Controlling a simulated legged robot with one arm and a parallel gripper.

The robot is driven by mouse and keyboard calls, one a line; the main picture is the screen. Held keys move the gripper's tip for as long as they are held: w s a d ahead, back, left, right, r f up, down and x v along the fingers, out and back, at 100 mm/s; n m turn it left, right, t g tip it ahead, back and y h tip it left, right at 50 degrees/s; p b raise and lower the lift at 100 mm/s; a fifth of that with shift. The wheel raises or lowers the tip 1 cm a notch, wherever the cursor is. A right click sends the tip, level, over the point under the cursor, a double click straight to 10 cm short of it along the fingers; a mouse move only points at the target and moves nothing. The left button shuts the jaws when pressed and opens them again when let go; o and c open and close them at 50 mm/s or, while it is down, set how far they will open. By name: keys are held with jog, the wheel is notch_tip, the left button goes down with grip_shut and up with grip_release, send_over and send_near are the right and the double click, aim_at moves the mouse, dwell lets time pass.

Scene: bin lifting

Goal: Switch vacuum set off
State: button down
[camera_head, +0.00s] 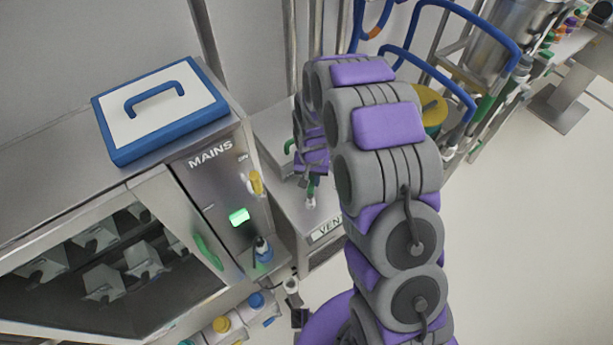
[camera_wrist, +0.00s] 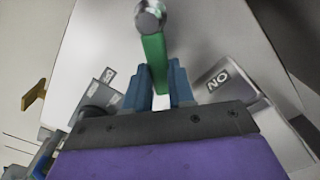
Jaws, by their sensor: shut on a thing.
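A green lever (camera_wrist: 154,58) with a round metal end (camera_wrist: 150,16) stands on a grey metal face in the wrist view. My gripper (camera_wrist: 159,75) has its blue fingers on either side of the lever and is shut on it. A plate reading "ON" (camera_wrist: 218,80) lies to the right of the lever. A smaller plate (camera_wrist: 108,75) lies to the left, its text too small to read surely. In the head view my gripper (camera_head: 312,178) is over a metal box (camera_head: 300,225) labelled "VENT", the rest hidden by my arm. The lever's lower tip (camera_head: 311,202) shows below it.
Left of the box stands a cabinet with a "MAINS" panel (camera_head: 205,175), a yellow switch (camera_head: 256,183) and a lit green lamp (camera_head: 239,216). A blue-rimmed lid (camera_head: 160,105) lies on top. Blue tubular rails (camera_head: 455,75) stand at the back right. Floor at right is clear.

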jog(key=d+m, duration=0.1)
jog(key=m, duration=0.1)
jog(key=m+p, duration=0.1)
jog(key=d+m+p, duration=0.1)
jog(key=m, duration=0.1)
jog(key=shift+s+d+r+m, duration=0.1)
jog(key=shift+s+d+m, duration=0.2)
jog(key=shift+s, duration=0.1)
jog(key=shift+s+d+m+p, duration=0.35)
jog(key=shift+s+m+p, duration=0.05)
jog(key=shift+m, duration=0.7)
jog(key=shift+s+d+m+p, duration=0.3)
jog(key=shift+s+m+p, duration=0.05)
jog(key=shift+m, duration=0.75)
jog(key=c, duration=1)
grip_release()
jog(key=shift+o, duration=0.2)
notch_tip(320, 180, up, 17)
jog(key=p, duration=0.1)
jog(key=shift+r, duration=0.1)
